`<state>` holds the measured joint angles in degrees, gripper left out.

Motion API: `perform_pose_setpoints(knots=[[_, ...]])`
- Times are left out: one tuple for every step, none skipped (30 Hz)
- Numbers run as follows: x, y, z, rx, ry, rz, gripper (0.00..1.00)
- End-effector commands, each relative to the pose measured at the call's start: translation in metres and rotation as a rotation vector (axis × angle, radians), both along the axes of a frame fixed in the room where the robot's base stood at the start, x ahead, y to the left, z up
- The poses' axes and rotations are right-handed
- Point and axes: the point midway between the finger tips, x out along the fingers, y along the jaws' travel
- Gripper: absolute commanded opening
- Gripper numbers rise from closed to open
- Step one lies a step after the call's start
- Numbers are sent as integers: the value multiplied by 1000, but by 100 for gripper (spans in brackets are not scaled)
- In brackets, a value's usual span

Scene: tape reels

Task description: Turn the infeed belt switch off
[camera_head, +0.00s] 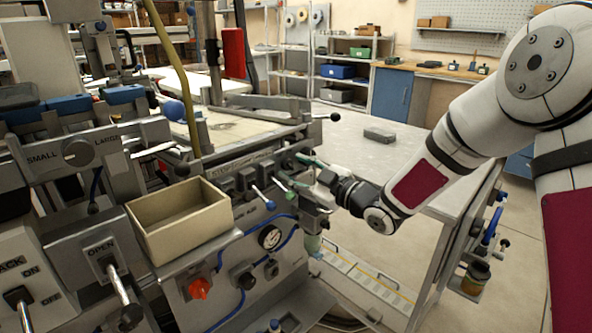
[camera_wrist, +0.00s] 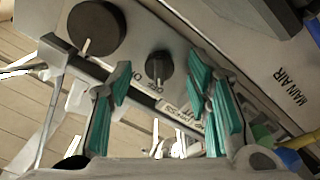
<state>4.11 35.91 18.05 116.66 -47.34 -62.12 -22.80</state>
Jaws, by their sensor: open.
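In the wrist view a small black knob switch (camera_wrist: 158,66) sits on a grey panel, with ON lettering to its left and what looks like OFF lettering below it. Its pale mark points downward in the picture; I cannot tell surely which setting it is on. A label below is partly hidden by a finger. My gripper (camera_wrist: 160,82) is open, its teal fingers on either side of the knob, with no clear contact. In the head view my gripper (camera_head: 311,172) is at the right end of the machine's control panel; the knob cannot be made out there.
A larger black knob (camera_wrist: 96,28) is beside the switch, close to the left finger. A cream open box (camera_head: 180,238) stands left. A grey table (camera_head: 385,160) lies behind my gripper.

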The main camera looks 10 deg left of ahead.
Motion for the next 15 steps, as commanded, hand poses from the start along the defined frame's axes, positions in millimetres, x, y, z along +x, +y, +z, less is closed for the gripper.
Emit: perform_pose_setpoints(knots=[[-3, -6, 0, -1, -1, -3, 45], [-6, -9, 1, -1, -1, -3, 45], [-10, -15, 1, -1, -1, -3, 45], [-14, -19, 1, -2, 0, -3, 45], [-17, -24, 0, -1, 1, -3, 45], [-22, -31, 0, -1, 0, -4, 45], [-26, -36, 0, -1, 1, -5, 45], [-30, -41, 0, -2, 0, -4, 45], [-35, -48, 0, -1, 0, -4, 45], [-39, -53, 0, -1, 1, -5, 45], [-43, -57, 0, -1, 1, -3, 45], [-48, -63, 0, -1, -1, -3, 45], [-51, -67, 0, -1, 1, -3, 45], [-54, -70, 0, -1, 1, -3, 45], [-58, -74, 0, -1, 1, -2, 45]])
